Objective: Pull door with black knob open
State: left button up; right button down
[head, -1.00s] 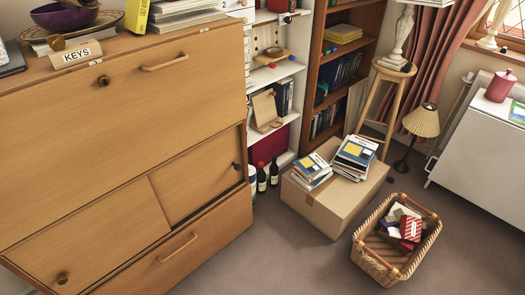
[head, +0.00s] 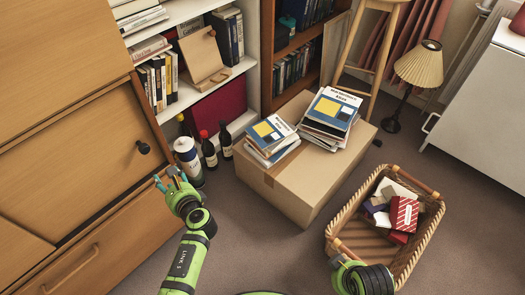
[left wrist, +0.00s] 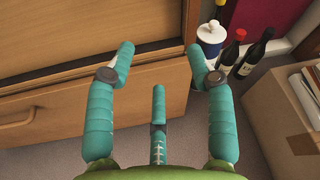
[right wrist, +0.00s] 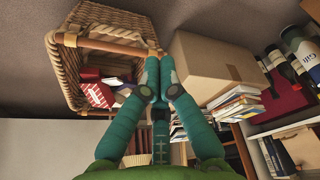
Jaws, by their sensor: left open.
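The wooden sliding door (head: 75,165) of the cabinet carries a black knob (head: 143,147) near its right edge. The door's left part meets another panel. My left gripper (head: 172,178) is just below and right of the knob, apart from it. In the left wrist view its fingers (left wrist: 160,52) are spread with nothing between them, facing the cabinet front; I cannot make out the knob there. My right gripper (head: 340,262) is low over the basket's near edge. In the right wrist view its fingertips (right wrist: 159,66) are close together and empty.
A drawer with a handle (head: 72,270) is under the door. Bottles (head: 208,150) and a white container (head: 187,160) stand right of the cabinet, close to my left gripper. A cardboard box (head: 300,185) bears books (head: 330,115). A wicker basket (head: 432,225) stands on the carpet.

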aim_at(145, 150)
pick_arm(q)
jog(key=r+y, duration=0.1)
jog(key=r, duration=0.1)
jog(key=w+a+r+m+y+b, duration=0.1)
jog(key=r, duration=0.1)
jog(key=a+r+t+y+b, duration=0.1)
jog(key=r, duration=0.2)
jog(key=shift+w+a+r, duration=0.1)
jog(key=shift+w+a, duration=0.15)
jog(key=b+x, duration=0.1)
jog(key=x, duration=0.2)
jog(key=shift+w+a+r, duration=0.1)
jog(key=shift+w+a, duration=0.15)
jog(key=shift+w, duration=0.05)
jog(key=shift+x, duration=0.95)
jog(key=shift+w+a, duration=0.3)
pick_arm(e)
notch_tip(145, 150, up, 6)
jog(key=w+a+t, duration=0.1)
jog(key=w+t, duration=0.1)
jog(key=shift+w+t, duration=0.15)
jog(key=shift+t, duration=0.15)
pick_arm(q)
grip_shut()
